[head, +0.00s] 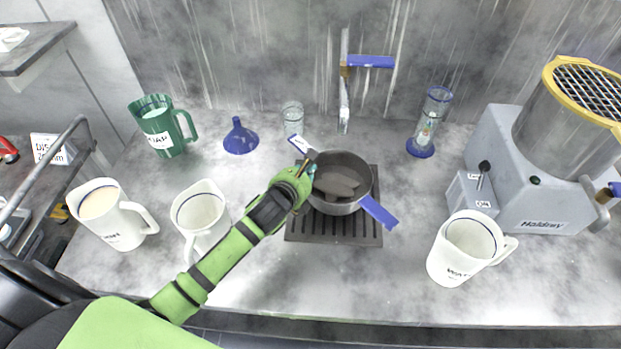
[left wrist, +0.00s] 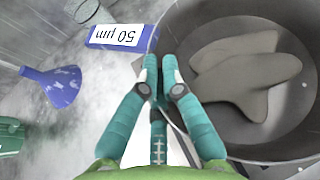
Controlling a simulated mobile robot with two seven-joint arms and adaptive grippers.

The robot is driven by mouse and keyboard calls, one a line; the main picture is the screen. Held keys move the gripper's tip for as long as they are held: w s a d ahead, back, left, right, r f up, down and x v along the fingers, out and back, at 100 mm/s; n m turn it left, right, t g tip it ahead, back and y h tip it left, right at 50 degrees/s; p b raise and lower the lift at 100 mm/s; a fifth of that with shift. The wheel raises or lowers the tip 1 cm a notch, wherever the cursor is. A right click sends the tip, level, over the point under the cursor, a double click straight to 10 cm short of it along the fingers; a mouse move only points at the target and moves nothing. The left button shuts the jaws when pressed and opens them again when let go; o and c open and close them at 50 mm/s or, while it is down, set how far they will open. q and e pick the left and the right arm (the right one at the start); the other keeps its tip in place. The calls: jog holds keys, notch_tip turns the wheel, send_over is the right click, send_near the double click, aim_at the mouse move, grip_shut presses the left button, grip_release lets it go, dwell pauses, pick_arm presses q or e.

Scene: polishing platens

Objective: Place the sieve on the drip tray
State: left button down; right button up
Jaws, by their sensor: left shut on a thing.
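The sieve (head: 341,205) is a round grey pan with a blue handle at its lower right and a tag reading 50 µm at its upper left. Grey patches show inside it. It is over the dark slatted drip tray (head: 335,233); I cannot tell whether its base touches the slats. My left gripper (head: 308,172) is at the sieve's left rim, shut on it. In the left wrist view the fingers (left wrist: 162,82) are close together between the tag (left wrist: 122,36) and the bowl (left wrist: 245,140). My right gripper is not in view.
White jugs stand at left (head: 108,220), beside my left arm (head: 203,215) and at right (head: 465,250). A green jug (head: 160,125), blue funnel (head: 240,138), glass (head: 292,118) and tap (head: 345,90) are behind. A blue-based cylinder (head: 428,125) and a grey machine (head: 535,165) stand right.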

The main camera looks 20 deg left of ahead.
pick_arm(q)
notch_tip(320, 180, down, 4)
jog(key=shift+w+r, duration=0.1)
jog(key=shift+w, duration=0.05)
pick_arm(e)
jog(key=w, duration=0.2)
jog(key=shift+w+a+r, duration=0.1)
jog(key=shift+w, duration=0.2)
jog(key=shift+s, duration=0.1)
pick_arm(q)
jog(key=shift+f, duration=0.25)
jog(key=c, duration=1.4)
grip_release()
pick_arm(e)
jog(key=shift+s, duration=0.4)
